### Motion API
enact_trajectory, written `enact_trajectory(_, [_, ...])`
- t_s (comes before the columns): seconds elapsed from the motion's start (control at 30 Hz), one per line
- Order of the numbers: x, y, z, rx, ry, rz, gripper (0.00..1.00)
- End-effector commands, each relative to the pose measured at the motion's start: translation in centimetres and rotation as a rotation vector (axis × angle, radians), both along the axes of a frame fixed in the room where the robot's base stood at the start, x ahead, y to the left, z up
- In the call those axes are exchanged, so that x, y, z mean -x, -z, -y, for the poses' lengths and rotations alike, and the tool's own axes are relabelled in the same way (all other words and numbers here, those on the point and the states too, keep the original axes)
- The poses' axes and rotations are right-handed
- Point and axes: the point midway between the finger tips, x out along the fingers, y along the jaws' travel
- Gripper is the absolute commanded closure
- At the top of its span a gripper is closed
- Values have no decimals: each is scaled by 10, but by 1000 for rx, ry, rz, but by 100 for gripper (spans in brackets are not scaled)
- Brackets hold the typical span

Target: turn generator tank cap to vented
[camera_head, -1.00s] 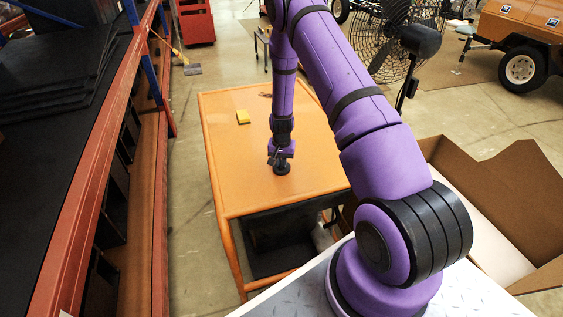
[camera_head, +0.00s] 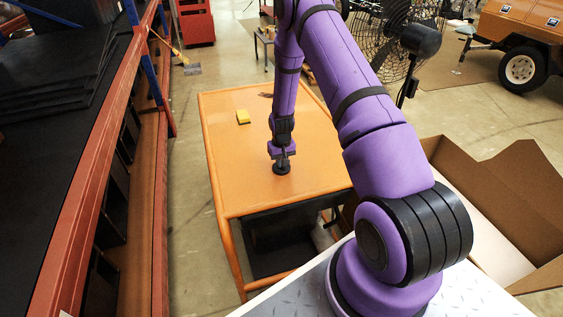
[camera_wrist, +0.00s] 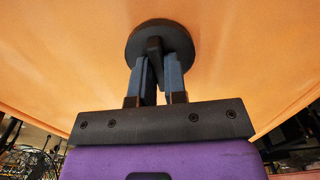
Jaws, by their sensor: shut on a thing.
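The black round cap (camera_wrist: 160,38) sits on the orange surface in the wrist view, with a raised ridge across its middle. It also shows in the head view (camera_head: 282,169) as a small dark disc on top of the orange generator tank (camera_head: 245,150). My gripper (camera_wrist: 158,72) is shut on the cap's ridge, one finger on each side of it. The head view shows my gripper (camera_head: 281,157) pointing straight down at the cap. Any vent marking on the cap is too small or hidden to read.
A red and blue rack (camera_head: 100,130) stands along the left. An open cardboard box (camera_head: 500,215) is at right, and a black fan (camera_head: 400,40) stands behind. Most of the orange top is clear.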

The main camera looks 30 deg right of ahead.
Motion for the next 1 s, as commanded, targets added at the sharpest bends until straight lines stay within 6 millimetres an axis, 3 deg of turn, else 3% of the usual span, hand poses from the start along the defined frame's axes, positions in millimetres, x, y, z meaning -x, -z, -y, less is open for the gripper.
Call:
enact_trajectory(0.27, [-1,-1,0,1,-4,2,100])
enact_trajectory(0.3, [-1,-1,0,1,-4,2,85])
enact_trajectory(0.4, [-1,0,0,1,-4,2,62])
enact_trajectory(0.77, [0,-4,0,0,-2,1,62])
enact_trajectory(1.0, [-1,-39,0,1,-2,5,62])
